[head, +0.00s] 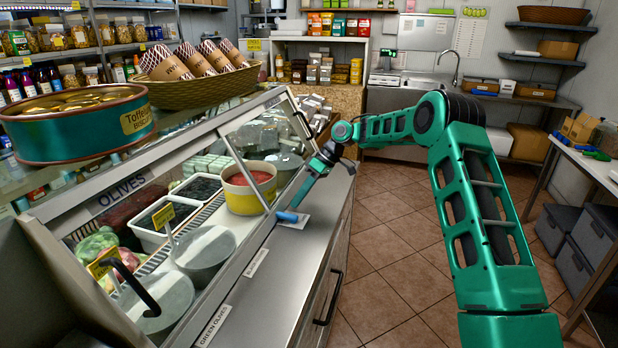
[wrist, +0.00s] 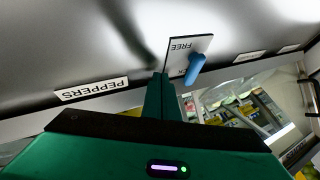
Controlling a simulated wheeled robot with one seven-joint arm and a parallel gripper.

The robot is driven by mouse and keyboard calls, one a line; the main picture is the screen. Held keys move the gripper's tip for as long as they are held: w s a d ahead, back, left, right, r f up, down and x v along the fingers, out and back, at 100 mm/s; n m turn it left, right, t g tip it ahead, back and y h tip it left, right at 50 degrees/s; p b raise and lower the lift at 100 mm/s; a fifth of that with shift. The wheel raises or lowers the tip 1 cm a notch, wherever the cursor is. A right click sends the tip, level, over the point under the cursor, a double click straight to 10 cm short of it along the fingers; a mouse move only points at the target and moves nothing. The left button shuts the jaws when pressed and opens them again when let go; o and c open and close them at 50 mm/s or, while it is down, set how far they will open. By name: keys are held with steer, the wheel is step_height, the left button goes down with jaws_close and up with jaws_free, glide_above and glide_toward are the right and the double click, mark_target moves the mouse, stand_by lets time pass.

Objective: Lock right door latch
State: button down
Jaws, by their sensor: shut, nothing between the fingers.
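The latch is a small blue lever (head: 287,216) on a white plate (head: 300,222), on the steel ledge of the display case. In the wrist view the blue lever (wrist: 195,68) lies slantwise over the white plate (wrist: 188,46). The word FREE is readable on the plate; other lettering is partly hidden by the lever. My gripper (head: 295,204) points down at the ledge close to the lever. In the wrist view its fingers (wrist: 160,80) are together and empty, just left of the lever. I cannot tell whether they touch it.
A woven basket (head: 200,85) and a teal tin (head: 80,125) stand on top. The steel ledge (head: 262,290) is mostly clear; tiled floor (head: 395,250) lies right.

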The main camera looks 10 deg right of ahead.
steer(key=w+v, duration=0.1)
steer(key=v, duration=0.9)
steer(key=shift+w, duration=0.2)
steer(key=shift+a, duration=0.1)
steer(key=s+d+r+m+h, duration=0.25)
steer(key=s+d, duration=0.25)
steer(key=s, duration=0.5)
steer(key=s+d+r+m+h, duration=0.2)
steer(key=s+d+m, duration=0.25)
steer(key=s, duration=0.55)
steer(key=s+d+r+m+h, duration=0.25)
steer(key=s+d, duration=0.25)
steer(key=s, duration=0.5)
steer(key=s+d+f+m, duration=0.2)
steer(key=s, duration=0.6)
steer(key=s+d+f+m, duration=0.1)
steer(key=s+m, duration=0.2)
steer(key=s, duration=0.6)
steer(key=s+d+f+m, duration=0.2)
steer(key=s, duration=0.7)
steer(key=shift+d+f+t, duration=0.3)
steer(key=shift+f+t, duration=0.1)
